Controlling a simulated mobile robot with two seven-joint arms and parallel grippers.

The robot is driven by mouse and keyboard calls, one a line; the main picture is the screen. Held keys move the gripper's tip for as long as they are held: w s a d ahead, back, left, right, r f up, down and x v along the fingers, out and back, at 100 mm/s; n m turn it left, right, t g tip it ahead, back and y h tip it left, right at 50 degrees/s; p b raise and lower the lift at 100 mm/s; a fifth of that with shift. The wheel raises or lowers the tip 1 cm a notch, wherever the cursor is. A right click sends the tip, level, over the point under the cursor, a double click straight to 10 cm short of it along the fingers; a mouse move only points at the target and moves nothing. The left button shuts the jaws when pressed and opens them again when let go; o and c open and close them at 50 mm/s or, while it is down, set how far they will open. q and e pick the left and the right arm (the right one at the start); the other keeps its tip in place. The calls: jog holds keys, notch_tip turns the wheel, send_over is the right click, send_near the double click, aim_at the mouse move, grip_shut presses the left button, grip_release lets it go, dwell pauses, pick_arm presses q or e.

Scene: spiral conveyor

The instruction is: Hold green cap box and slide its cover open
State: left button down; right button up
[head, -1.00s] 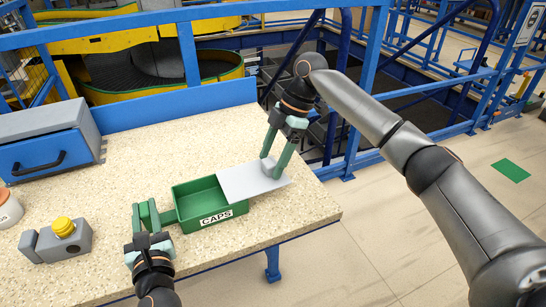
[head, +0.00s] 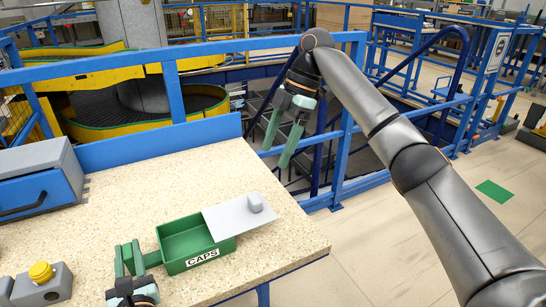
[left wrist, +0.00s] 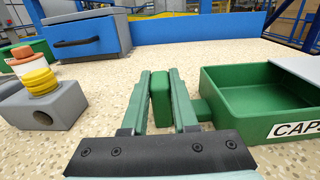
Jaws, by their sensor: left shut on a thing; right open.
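The green cap box (head: 167,245), labelled CAPS, sits on the speckled table. Its grey cover (head: 238,218) with a small knob (head: 254,202) is slid to the right, leaving much of the box open and looking empty inside. My left gripper (head: 128,257) is shut on the green handle at the box's left side; the handle (left wrist: 160,98) shows between its fingers in the left wrist view. My right gripper (head: 284,140) is open and empty, raised above and beyond the cover, apart from it.
A grey-and-blue drawer unit (head: 40,190) stands at the table's left back. A grey block with a yellow knob (head: 40,272) is at the front left. A blue rail (head: 200,60) runs behind the table. The table behind the box is clear.

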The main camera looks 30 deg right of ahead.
pick_arm(q)
jog(key=shift+a+f, duration=0.2)
jog(key=shift+f, duration=0.2)
jog(key=c, duration=1)
grip_release()
jog(key=o, duration=0.4)
jog(key=shift+d+r, duration=0.1)
jog(key=shift+r, duration=0.1)
notch_tip(320, 180, up, 10)
jog(key=shift+r, duration=0.1)
